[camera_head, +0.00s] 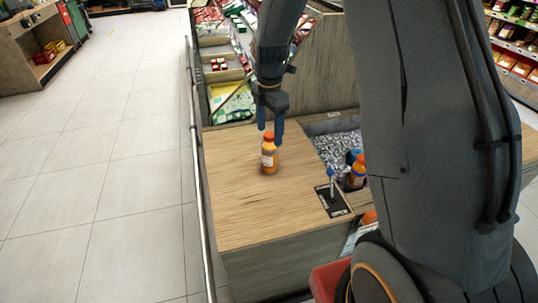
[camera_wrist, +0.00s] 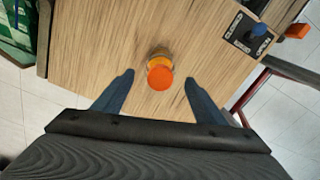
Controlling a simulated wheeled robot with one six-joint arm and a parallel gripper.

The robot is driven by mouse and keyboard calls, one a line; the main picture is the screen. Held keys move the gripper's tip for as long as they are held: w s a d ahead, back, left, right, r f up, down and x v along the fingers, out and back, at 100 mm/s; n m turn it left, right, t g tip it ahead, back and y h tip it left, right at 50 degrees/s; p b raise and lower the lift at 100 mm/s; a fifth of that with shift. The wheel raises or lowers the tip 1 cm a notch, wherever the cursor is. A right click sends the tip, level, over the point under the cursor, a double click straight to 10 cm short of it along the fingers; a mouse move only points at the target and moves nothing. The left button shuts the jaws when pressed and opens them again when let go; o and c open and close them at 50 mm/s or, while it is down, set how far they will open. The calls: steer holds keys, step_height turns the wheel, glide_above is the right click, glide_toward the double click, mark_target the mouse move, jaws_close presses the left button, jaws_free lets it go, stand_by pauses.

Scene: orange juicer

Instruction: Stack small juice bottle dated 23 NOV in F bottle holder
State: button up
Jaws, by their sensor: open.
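A small juice bottle (camera_head: 269,158) with an orange cap and a white label stands upright on the wooden counter (camera_head: 228,200). The date on its label is too small to read. In the wrist view the bottle (camera_wrist: 160,72) shows from above, its orange cap centred ahead of the fingers. My gripper (camera_head: 271,128) is open and empty, just above the bottle in the head view. Its two blue fingers (camera_wrist: 157,92) are spread to either side in the wrist view, apart from the bottle. I cannot make out a holder marked F.
Another orange-capped bottle (camera_head: 357,172) stands right of the counter's middle, by a grey pebbly bin (camera_head: 340,146). A black plate with a blue-topped lever (camera_head: 331,190) lies on the counter's right; it also shows in the wrist view (camera_wrist: 246,36). The counter's left side is clear.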

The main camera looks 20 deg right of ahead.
mark_target(270, 150)
steer(key=shift+w+f+b, duration=0.25)
steer(key=shift+f+b, duration=0.1)
steer(key=shift+f, duration=0.35)
steer(key=shift+s+f+p, duration=0.2)
steer(key=shift+f+p, duration=1)
steer(key=shift+f, duration=2.65)
steer(key=shift+c, duration=0.4)
steer(key=c, duration=1.4)
steer(key=shift+r, duration=0.1)
